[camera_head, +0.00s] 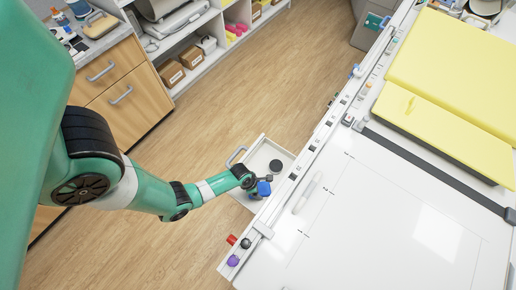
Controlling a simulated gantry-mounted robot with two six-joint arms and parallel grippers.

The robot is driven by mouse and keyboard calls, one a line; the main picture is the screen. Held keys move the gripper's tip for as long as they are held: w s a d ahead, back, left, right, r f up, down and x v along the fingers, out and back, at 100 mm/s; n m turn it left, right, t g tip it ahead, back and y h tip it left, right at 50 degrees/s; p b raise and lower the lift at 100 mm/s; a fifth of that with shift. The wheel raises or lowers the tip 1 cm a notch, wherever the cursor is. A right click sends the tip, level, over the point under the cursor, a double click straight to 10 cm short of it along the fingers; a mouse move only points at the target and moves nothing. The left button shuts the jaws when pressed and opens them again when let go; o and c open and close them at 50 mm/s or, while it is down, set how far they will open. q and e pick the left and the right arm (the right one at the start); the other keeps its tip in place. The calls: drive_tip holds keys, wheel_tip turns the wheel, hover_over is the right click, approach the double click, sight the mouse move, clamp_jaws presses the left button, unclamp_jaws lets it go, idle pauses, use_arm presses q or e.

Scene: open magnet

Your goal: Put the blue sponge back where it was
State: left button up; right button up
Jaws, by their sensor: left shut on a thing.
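The blue sponge (264,188) is a small blue block near the centre of the head view, at the end of my left arm. My left gripper (257,184) is shut on it, and its fingers are small and partly hidden. The sponge shows over the near part of an open white drawer (256,150), beside the white table's edge; I cannot tell its height above the drawer floor. My right gripper is not in view.
A black round object (276,166) lies in the drawer. Red, black and purple knobs (233,260) sit at the table's near corner. A wooden cabinet (125,95) stands left; the floor between is clear.

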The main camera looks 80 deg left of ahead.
use_arm(q)
drive_tip(key=o, duration=1)
drive_tip(key=shift+f, duration=0.1)
drive_tip(key=shift+o, duration=0.2)
drive_tip(key=p+v, duration=1.1)
drive_tip(key=v, duration=0.1)
